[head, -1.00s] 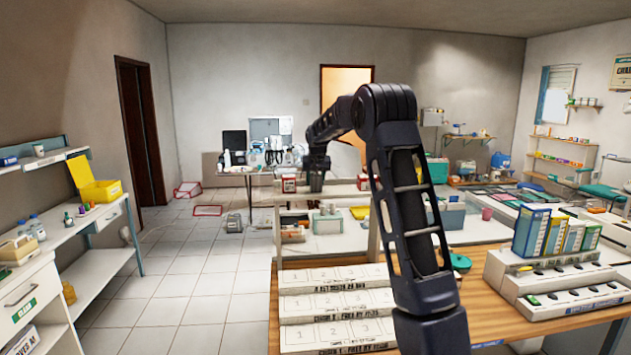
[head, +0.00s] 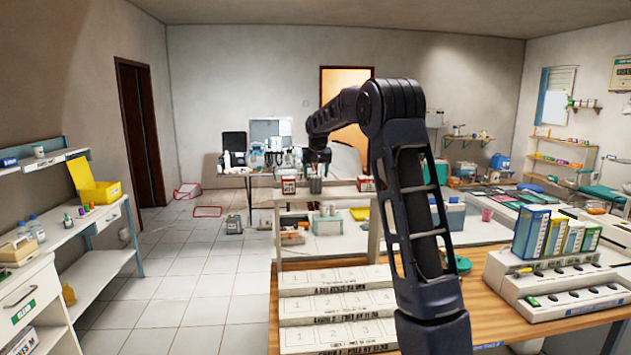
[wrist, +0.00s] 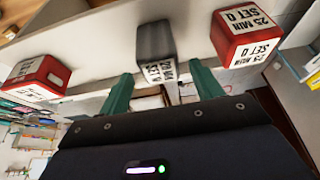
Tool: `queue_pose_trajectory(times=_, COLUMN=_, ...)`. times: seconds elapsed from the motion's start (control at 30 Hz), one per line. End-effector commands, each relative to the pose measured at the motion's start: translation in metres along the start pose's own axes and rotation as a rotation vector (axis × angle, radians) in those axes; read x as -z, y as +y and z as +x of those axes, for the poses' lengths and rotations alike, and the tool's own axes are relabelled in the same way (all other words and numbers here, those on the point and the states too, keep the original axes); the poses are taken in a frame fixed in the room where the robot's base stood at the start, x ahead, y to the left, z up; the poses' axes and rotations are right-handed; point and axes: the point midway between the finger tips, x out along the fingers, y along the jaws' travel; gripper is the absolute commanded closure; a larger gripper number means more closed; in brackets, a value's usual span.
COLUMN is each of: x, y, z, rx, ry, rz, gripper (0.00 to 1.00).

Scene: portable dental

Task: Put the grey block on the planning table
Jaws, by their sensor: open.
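The grey block (wrist: 155,45) stands on a pale shelf between two red blocks in the wrist view. In the head view the grey block (head: 315,185) sits on the raised shelf, just below my gripper (head: 319,161). In the wrist view my gripper (wrist: 163,88) is open, its two green fingers apart and pointing toward the grey block. The block shows beyond the fingertips, and no grip on it is visible. I cannot tell which surface is the planning table.
One red block (wrist: 246,38) is right of the grey block, another red block (wrist: 38,76) left. A wooden table (head: 480,310) in front carries a stepped white rack (head: 335,305) and a holder with upright boxes (head: 540,236). Tiled floor (head: 190,290) is clear at left.

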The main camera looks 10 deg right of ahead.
Motion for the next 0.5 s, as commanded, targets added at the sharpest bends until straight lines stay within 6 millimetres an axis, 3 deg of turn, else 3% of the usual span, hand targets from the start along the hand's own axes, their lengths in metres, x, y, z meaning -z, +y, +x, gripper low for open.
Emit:
queue_pose_trajectory(times=0.2, x=0.001, y=0.000, z=-0.043, rx=0.001, ry=0.002, rz=0.000, gripper=0.35)
queue_pose_trajectory(times=0.5, x=0.000, y=0.000, z=-0.073, rx=0.000, ry=0.000, rz=0.001, gripper=0.35)
